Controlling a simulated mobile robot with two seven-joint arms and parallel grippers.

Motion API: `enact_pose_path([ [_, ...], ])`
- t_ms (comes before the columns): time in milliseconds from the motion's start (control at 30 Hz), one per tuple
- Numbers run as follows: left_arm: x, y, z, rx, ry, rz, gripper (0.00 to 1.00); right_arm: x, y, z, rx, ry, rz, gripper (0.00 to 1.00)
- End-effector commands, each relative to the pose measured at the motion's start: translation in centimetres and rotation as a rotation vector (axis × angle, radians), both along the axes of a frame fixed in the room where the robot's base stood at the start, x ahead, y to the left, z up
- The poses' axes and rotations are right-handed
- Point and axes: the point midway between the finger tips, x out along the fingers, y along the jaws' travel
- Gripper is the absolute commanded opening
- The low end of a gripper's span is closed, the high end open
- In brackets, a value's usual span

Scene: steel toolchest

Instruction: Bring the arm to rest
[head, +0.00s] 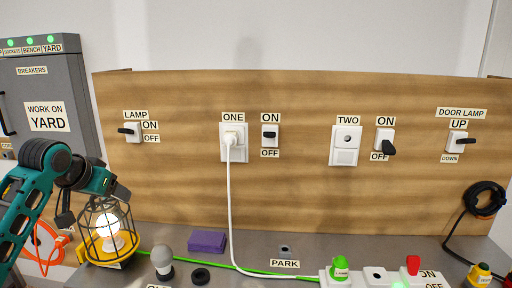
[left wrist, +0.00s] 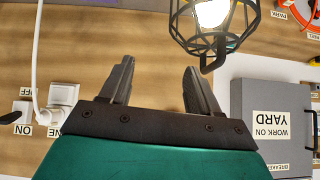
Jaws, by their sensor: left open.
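My left gripper (head: 93,205) is at the lower left of the head view, with its two dark fingers spread apart and nothing between them. It is just above and beside the caged lamp (head: 112,236), which has a yellow base and a glowing bulb. In the left wrist view the open fingers (left wrist: 158,68) show with bare wooden board beyond them. The lamp's cage (left wrist: 212,28) is at the top, close to the right finger; I cannot tell whether they touch. My right gripper is not in view.
The wooden board (head: 300,185) carries switches and sockets; a white plug (head: 231,137) is in socket ONE. The grey breaker box (head: 55,90) stands at left. A bulb (head: 162,261), purple block (head: 207,241) and power strip (head: 335,281) are on the bench.

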Motion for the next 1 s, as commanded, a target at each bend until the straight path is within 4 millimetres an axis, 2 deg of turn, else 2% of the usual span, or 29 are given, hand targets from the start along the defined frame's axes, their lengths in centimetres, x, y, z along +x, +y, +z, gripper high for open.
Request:
enact_pose_path([
  [33,-0.4,-1.3,-3.4,0.000,0.006,-0.014,0.62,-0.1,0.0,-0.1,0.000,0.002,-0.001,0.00],
  [167,-1.6,-3.8,-9.7,0.000,-0.018,-0.040,0.62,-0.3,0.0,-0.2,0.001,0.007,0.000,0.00],
  [267,-3.4,-5.7,-14.5,-0.004,-0.034,-0.058,0.62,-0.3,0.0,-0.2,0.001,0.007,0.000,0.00],
  [400,-7.2,-8.5,-20.7,-0.019,-0.064,-0.081,0.62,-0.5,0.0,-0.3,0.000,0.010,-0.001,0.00],
  [500,-10.4,-10.3,-24.1,-0.031,-0.086,-0.091,0.62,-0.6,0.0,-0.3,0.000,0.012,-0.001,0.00],
  [567,-12.5,-11.3,-25.9,-0.039,-0.099,-0.095,0.62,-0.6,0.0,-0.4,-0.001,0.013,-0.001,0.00],
  [733,-19.5,-13.9,-29.9,-0.060,-0.139,-0.100,0.62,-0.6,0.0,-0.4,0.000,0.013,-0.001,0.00],
  [900,-25.5,-15.6,-31.5,-0.071,-0.175,-0.096,0.62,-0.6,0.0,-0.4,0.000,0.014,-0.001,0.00],
  [1000,-27.8,-16.1,-31.8,-0.074,-0.191,-0.093,0.62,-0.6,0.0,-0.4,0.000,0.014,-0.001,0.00],
])
